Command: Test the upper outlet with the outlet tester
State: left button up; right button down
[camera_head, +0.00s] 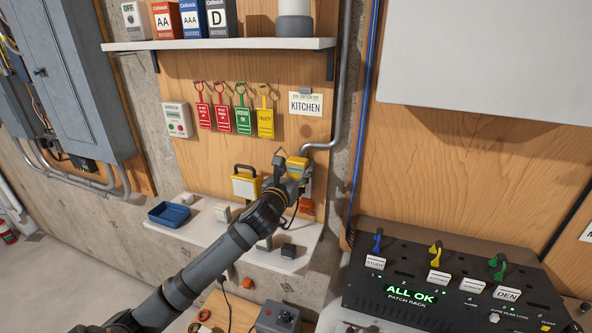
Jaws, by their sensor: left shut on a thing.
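My left arm reaches up from the bottom left, and its gripper (290,172) is at the plywood board, below the KITCHEN sign. The gripper is shut on a small yellow block that looks like the outlet tester (297,166). A grey conduit bends in just above it. The outlets are mostly hidden behind the gripper and the yellow block. I cannot tell whether the tester touches an outlet or is plugged in. My right gripper is not in view.
Coloured tags (242,120) hang above, under a shelf (225,44) with battery boxes. A black patch rack (405,300) reading ALL OK stands at right.

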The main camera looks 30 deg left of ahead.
aim_at(293, 171)
pick_arm(q)
jog(key=shift+w, duration=0.1)
dwell(0.6)
jog(key=o, duration=1.3)
jog(key=shift+c, duration=0.2)
jog(key=v, duration=0.6)
jog(key=shift+s+a, duration=0.15)
jog(key=shift+s, duration=0.2)
jog(key=shift+s+d, duration=0.3)
jog(key=shift+d, duration=0.05)
jog(key=shift+s, duration=0.1)
